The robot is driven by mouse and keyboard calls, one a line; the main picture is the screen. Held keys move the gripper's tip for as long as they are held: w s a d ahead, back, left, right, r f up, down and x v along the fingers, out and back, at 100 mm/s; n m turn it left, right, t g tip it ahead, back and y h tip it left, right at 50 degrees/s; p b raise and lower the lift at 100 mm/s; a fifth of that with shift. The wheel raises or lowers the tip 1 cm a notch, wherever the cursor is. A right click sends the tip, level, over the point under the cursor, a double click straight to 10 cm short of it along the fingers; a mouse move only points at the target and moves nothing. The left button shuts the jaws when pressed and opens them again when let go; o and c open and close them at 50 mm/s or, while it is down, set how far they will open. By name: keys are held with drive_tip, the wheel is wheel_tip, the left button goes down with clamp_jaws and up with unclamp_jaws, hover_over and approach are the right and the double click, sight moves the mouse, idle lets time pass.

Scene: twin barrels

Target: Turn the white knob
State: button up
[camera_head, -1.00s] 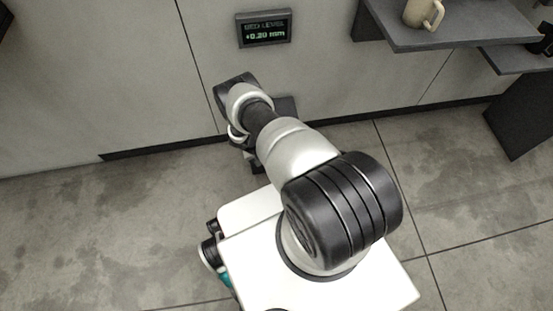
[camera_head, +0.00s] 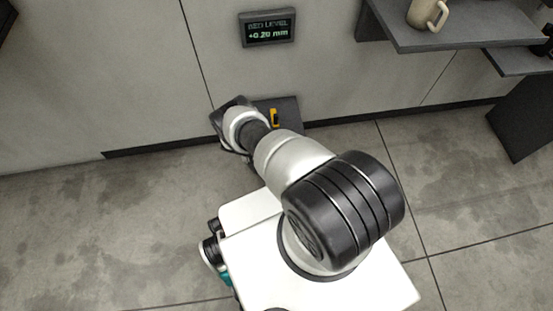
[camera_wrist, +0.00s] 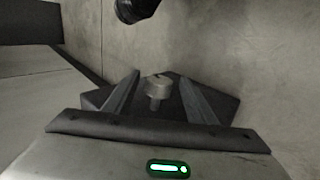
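The pale knob (camera_wrist: 157,87), a round cap on a short stem, stands on a dark plate (camera_wrist: 225,104) in the wrist view. My gripper (camera_wrist: 158,76) is open, with one finger on each side of the knob. Gaps show between the fingers and the knob, and it appears untouched. In the head view my arm hides the knob and the fingers. The dark plate (camera_head: 291,107) shows there beside my wrist, against the foot of the wall.
A small yellow and black part (camera_head: 275,118) sits on the plate, right of my wrist. A display (camera_head: 267,27) on the wall reads "BED LEVEL +0.20 mm". A shelf (camera_head: 440,38) holding a beige mug (camera_head: 424,13) juts out at upper right. The floor at left is clear.

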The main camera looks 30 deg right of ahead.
drive_tip(key=shift+w+a+r, duration=0.2)
drive_tip(key=shift+a+r, duration=0.05)
drive_tip(key=shift+r, duration=0.2)
drive_tip(key=p+v, duration=0.4)
drive_tip(key=v, duration=1.2)
drive_tip(key=shift+a, duration=0.25)
